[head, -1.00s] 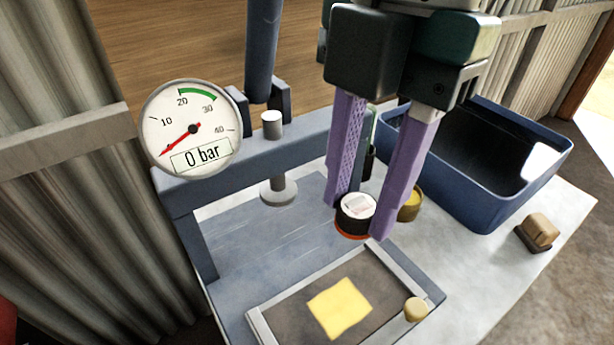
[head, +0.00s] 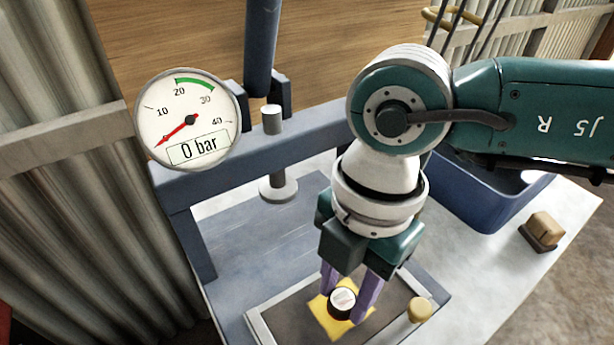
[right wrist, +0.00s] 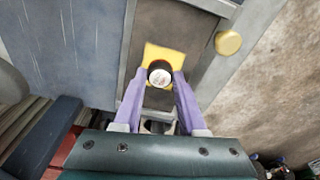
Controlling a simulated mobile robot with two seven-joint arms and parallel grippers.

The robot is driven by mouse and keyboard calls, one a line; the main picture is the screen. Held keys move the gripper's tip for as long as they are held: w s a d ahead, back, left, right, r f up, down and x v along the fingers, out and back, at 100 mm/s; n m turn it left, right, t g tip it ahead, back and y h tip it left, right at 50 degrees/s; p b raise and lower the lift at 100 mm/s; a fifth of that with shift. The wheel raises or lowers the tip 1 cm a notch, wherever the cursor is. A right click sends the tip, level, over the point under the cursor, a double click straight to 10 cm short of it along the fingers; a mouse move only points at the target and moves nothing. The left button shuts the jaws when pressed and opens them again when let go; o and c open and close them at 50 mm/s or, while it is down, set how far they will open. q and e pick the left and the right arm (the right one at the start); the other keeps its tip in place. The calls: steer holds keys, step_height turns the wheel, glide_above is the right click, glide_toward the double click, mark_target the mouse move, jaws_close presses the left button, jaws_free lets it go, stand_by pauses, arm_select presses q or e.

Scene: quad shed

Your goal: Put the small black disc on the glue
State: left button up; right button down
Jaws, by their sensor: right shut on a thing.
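The small black disc (head: 342,302) has a white printed top. My right gripper (head: 349,298) is shut on it, with one purple finger on each side. The disc is over the yellow glue patch (head: 325,321), which lies on a brown plate in the press tray. In the right wrist view the disc (right wrist: 159,76) sits between the fingertips (right wrist: 160,82), with the glue (right wrist: 165,53) showing around its far side. I cannot tell whether the disc touches the glue. My left gripper is not in view.
The blue press frame (head: 250,152) with its ram foot (head: 278,189) stands behind the tray. A gauge (head: 188,120) reads 0 bar. A tan knob (head: 419,310) is at the tray's right edge. A blue bin (head: 490,205) and a brush-like block (head: 543,230) stand at right.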

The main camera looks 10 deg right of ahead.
mark_target(352, 291)
steer(key=shift+f, duration=0.1)
steer(key=shift+c, duration=2.4)
jaws_free()
step_height(352, 291, up, 12)
steer(key=d, duration=0.1)
steer(key=shift+w+d+p, duration=0.15)
steer(key=shift+w+p, duration=0.2)
